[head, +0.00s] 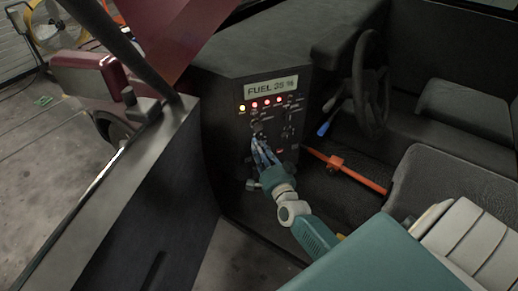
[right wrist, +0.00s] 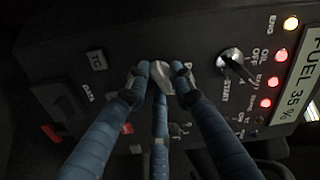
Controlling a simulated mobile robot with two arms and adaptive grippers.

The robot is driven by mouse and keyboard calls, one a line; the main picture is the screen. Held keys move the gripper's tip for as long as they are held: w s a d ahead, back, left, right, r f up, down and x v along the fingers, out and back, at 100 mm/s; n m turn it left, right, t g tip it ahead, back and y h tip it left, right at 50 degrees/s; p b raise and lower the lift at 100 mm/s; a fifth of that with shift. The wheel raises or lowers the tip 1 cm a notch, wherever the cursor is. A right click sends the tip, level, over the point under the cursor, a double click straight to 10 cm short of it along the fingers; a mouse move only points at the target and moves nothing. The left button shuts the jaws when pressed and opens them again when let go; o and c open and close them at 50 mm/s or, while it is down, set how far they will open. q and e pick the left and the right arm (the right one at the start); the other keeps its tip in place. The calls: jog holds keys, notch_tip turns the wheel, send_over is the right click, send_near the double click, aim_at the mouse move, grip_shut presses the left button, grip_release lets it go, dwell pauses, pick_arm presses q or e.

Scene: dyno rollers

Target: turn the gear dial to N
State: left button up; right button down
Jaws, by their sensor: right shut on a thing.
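The gear dial (right wrist: 161,72) is a light grey knob on the dark control panel, near the middle of the right wrist view. My right gripper (right wrist: 160,88) has its blue fingers closed around the dial, with fingertips on both sides of it. In the head view, the right gripper (head: 261,145) reaches up to the panel front and hides the dial. A letter shows beside the dial, but most of its markings are covered, so I cannot read its setting. My left gripper is not in view.
An ignition knob (right wrist: 231,61) marked OFF and START sits beside the dial. A TC button (right wrist: 97,60) and another knob (right wrist: 66,101) are on the other side. The fuel display (head: 272,88) is above several lit lamps.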

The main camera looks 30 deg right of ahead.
jog(key=c, duration=1.7)
grip_release()
jog(key=shift+s+d+f, duration=0.15)
jog(key=shift+f, duration=0.25)
jog(key=shift+o, duration=0.2)
jog(key=shift+r, duration=0.1)
jog(key=shift+r, duration=0.1)
jog(key=v, duration=1.2)
jog(key=s+a+f+n+g+y, duration=0.1)
jog(key=s+a+f+n+g, duration=0.25)
jog(key=f, duration=0.65)
jog(key=s+a+f+n+g+y, duration=0.1)
jog(key=s+a+f+n+g, duration=0.2)
jog(key=f, duration=0.7)
jog(key=s+a+f+n+g+y, duration=0.1)
jog(key=s+a+f+n+y, duration=0.3)
jog(key=f, duration=0.6)
jog(key=s+f+n+g, duration=0.3)
jog(key=s+f, duration=0.2)
jog(key=s, duration=0.5)
jog(key=s+a+f+n+g+h, duration=0.1)
jog(key=s+f+n+g, duration=0.1)
jog(key=s+f, duration=0.4)
jog(key=s+a+f+n+g+h, duration=0.1)
jog(key=s+f+n+g, duration=0.2)
jog(key=s, duration=1.1)
notch_tip(320, 180, down, 3)
jog(key=shift+s+r+n+g, duration=0.1)
jog(key=shift+s+n+g, duration=0.2)
jog(key=shift+g, duration=0.25)
